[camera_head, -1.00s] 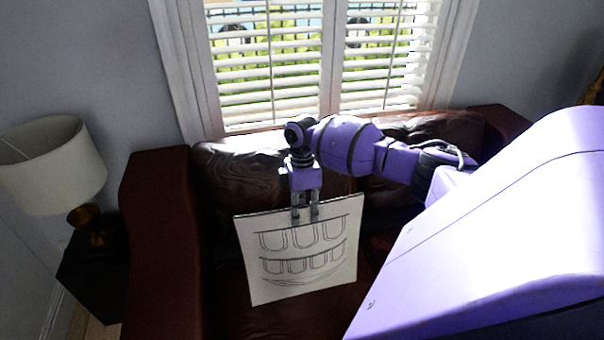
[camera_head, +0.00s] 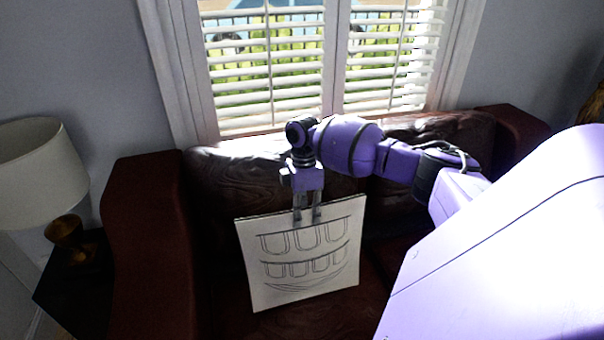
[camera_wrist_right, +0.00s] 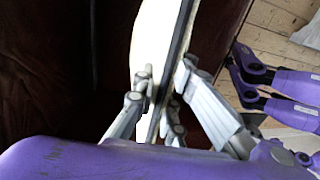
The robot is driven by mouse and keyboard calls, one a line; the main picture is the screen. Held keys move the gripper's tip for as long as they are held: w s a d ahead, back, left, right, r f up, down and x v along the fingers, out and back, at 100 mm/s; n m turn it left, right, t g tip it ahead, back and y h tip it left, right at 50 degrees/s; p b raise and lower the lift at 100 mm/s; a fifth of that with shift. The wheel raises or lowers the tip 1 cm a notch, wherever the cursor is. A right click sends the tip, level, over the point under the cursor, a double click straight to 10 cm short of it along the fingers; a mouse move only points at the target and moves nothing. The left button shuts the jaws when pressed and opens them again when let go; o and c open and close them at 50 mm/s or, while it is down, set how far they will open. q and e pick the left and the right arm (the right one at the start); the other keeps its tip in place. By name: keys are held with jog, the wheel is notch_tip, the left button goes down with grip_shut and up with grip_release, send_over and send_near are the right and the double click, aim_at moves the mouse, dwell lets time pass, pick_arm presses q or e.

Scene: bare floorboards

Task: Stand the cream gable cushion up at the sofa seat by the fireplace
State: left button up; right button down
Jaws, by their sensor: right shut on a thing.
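The cream cushion (camera_head: 302,258) is a flat, pale square panel with dark line drawings of arches. My right gripper (camera_head: 307,215) is shut on its top edge and holds it nearly upright, slightly tilted in the picture. In the right wrist view the fingers (camera_wrist_right: 158,108) lie on both sides of the cushion (camera_wrist_right: 152,45), which shows edge-on. The cushion is in front of the dark red leather sofa (camera_head: 150,240), over its left seat. I cannot tell whether its lower edge touches the seat. My left gripper is not seen in the head view.
The sofa's left armrest (camera_head: 148,215) stands to the left of the cushion. A lamp (camera_head: 40,175) on a dark side table (camera_head: 75,290) is beyond it. A shuttered window (camera_head: 270,75) is behind the backrest. No fireplace shows.

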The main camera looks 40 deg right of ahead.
jog(key=shift+w+d+f+b, duration=0.2)
jog(key=shift+w+f+b, duration=0.1)
jog(key=shift+f+b, duration=0.3)
jog(key=shift+w+d+f+b, duration=0.15)
jog(key=shift+w+f+b, duration=0.1)
jog(key=shift+f+b, duration=0.3)
jog(key=shift+w+f, duration=0.2)
jog(key=shift+f, duration=0.05)
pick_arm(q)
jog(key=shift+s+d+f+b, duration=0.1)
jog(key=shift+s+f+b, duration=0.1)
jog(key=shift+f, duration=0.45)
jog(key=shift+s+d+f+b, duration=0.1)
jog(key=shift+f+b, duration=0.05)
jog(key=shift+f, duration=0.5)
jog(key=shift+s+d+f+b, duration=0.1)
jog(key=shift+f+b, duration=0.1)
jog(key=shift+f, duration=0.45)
pick_arm(e)
jog(key=shift+w+d+f, duration=0.15)
jog(key=shift+w+f, duration=0.05)
jog(key=shift+f, duration=0.3)
jog(key=shift+w+d+f, duration=0.15)
jog(key=shift+w+f, duration=0.05)
jog(key=shift+f, duration=0.25)
jog(key=c, duration=1.7)
grip_release()
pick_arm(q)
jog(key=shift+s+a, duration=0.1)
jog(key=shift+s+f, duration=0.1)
